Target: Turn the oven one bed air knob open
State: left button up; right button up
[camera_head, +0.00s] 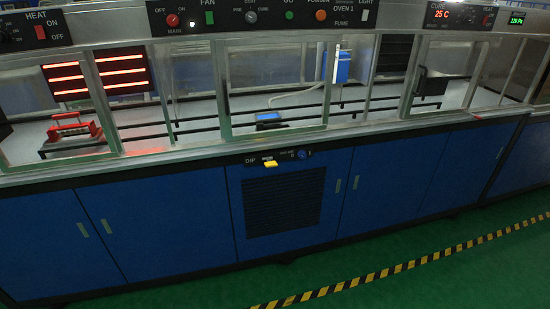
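A small blue round knob (302,154) sits on a dark panel strip (283,158) on the front of the blue cabinet, below the middle of the worktop edge. Small lettering beside it is too small to read surely, and its turn position cannot be told. A yellow piece (270,163) is on the same strip to its left, next to the letters DIP. The upper black panel (350,18) carries an OVEN 1 label. Neither of my grippers is in view.
Blue cabinet doors (390,185) and a dark vent grille (285,203) lie below the knob. Glass windows enclose the bench above, with glowing red heater bars (110,72) at left. The green floor (440,275) is clear apart from a yellow-black stripe (400,260).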

aim_at(301, 154)
jog(key=i+l+u, duration=0.1)
jog(key=i+l, duration=0.4)
jog(key=i+l+u, duration=0.15)
jog(key=l, duration=0.3)
jog(key=i+l, duration=0.3)
jog(key=i+l+u, duration=0.15)
jog(key=l, duration=0.25)
jog(key=i+l+u, duration=0.1)
jog(key=i+l, duration=0.4)
jog(key=l, duration=0.25)
jog(key=u, duration=0.05)
